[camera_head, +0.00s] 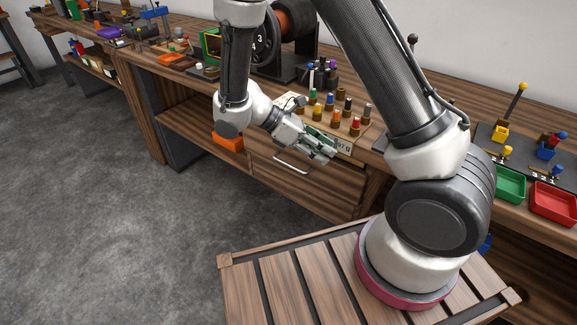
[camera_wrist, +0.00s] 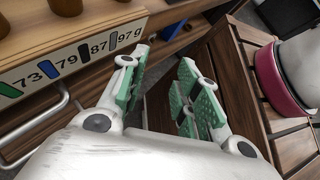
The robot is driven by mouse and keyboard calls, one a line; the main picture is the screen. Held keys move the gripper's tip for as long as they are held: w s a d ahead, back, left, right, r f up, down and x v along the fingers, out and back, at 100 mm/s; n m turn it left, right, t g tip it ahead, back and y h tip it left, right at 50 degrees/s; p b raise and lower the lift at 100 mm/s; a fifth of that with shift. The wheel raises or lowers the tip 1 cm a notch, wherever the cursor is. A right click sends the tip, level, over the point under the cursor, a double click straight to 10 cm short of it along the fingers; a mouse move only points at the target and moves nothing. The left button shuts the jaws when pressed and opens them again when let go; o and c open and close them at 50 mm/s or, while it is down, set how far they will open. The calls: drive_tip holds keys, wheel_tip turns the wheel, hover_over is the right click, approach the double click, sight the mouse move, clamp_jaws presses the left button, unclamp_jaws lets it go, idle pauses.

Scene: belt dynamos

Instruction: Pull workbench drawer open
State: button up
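The workbench drawer (camera_head: 305,188) is a wooden front below the bench top. Its silver bar handle (camera_head: 291,166) shows just left of and below my gripper (camera_head: 322,148). In the wrist view, a metal bar handle (camera_wrist: 36,130) lies at the left, outside my fingers. My gripper (camera_wrist: 162,82) is open there, with green finger pads apart and nothing seen between them. My gripper and wrist hide part of the drawer's upper edge. I cannot tell whether the drawer stands slightly out.
A numbered strip (camera_wrist: 70,63) runs along the bench edge, below a rack of coloured pegs (camera_head: 338,117). An orange block (camera_head: 228,142) is on the left. Green (camera_head: 509,185) and red (camera_head: 553,203) bins stand at right. The grey floor (camera_head: 110,210) at left is clear.

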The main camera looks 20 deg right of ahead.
drive_tip(key=w+a+f+n+t+h, duration=0.1)
drive_tip(key=w+f+n+t+h, duration=0.15)
drive_tip(key=f+n, duration=0.25)
drive_tip(key=w+a+f+n+t+h, duration=0.1)
drive_tip(key=a+f+n+t+h, duration=0.15)
drive_tip(key=f+n, duration=0.3)
drive_tip(key=n+t+h, duration=0.1)
drive_tip(key=n+t, duration=1)
drive_tip(key=n, duration=0.6)
approach(288, 164)
drive_tip(key=f+x, duration=0.1)
drive_tip(key=x, duration=0.9)
drive_tip(key=shift+r, duration=0.2)
clamp_jaws()
